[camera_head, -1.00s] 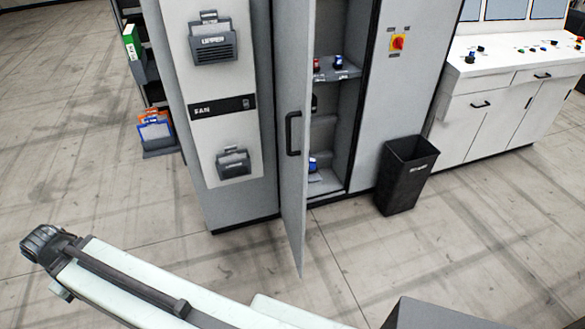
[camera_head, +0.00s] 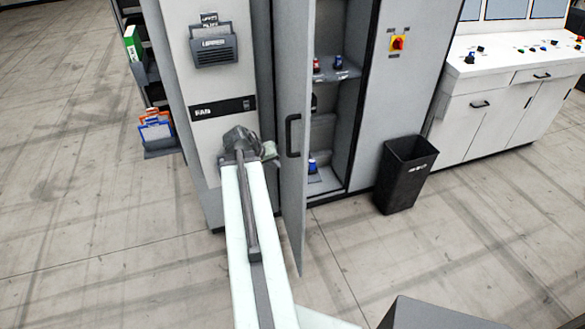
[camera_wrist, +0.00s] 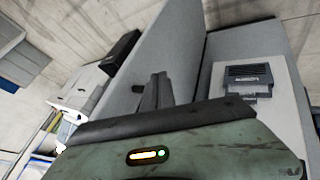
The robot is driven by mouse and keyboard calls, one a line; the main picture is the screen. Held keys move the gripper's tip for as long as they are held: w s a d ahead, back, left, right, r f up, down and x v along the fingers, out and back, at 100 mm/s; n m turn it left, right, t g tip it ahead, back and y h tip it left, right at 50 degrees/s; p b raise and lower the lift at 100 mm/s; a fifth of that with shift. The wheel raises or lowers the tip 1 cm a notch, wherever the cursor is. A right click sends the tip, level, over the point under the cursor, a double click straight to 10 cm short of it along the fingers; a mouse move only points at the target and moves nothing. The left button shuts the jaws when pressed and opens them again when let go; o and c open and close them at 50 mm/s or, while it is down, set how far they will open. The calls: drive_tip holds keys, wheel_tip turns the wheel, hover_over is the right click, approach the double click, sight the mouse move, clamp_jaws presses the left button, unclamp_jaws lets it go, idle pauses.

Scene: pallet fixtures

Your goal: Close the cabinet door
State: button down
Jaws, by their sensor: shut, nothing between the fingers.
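The cabinet door (camera_head: 296,200) stands open, swung out toward me and seen nearly edge-on in the head view. Its black handle (camera_head: 292,135) is on the face to the left. In the wrist view the door is the large grey panel (camera_wrist: 165,50) ahead. My gripper (camera_head: 270,151) is just left of the door, a little below the handle, in front of the fan panel. Its dark fingers (camera_wrist: 152,92) are shut and empty in the wrist view. I cannot tell whether they touch the door. The open cabinet (camera_head: 333,125) shows shelves with small red and blue items.
A black bin (camera_head: 405,175) stands right of the cabinet opening. The fan panel (camera_head: 215,100) is left of the door. A white console (camera_head: 500,100) is at the right, and a rack with folders (camera_head: 155,130) at the left.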

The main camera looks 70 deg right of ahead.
sight(300, 171)
drive_tip(key=s+d+f+b, duration=0.1)
drive_tip(key=d+f+b, duration=0.1)
drive_tip(key=s+d+f+b, duration=0.2)
drive_tip(key=d+f+b, duration=0.1)
drive_tip(key=s+d+f+b, duration=0.2)
drive_tip(key=d+f, duration=0.1)
drive_tip(key=shift+b, duration=0.3)
drive_tip(key=shift+d, duration=0.2)
drive_tip(key=shift+a, duration=0.15)
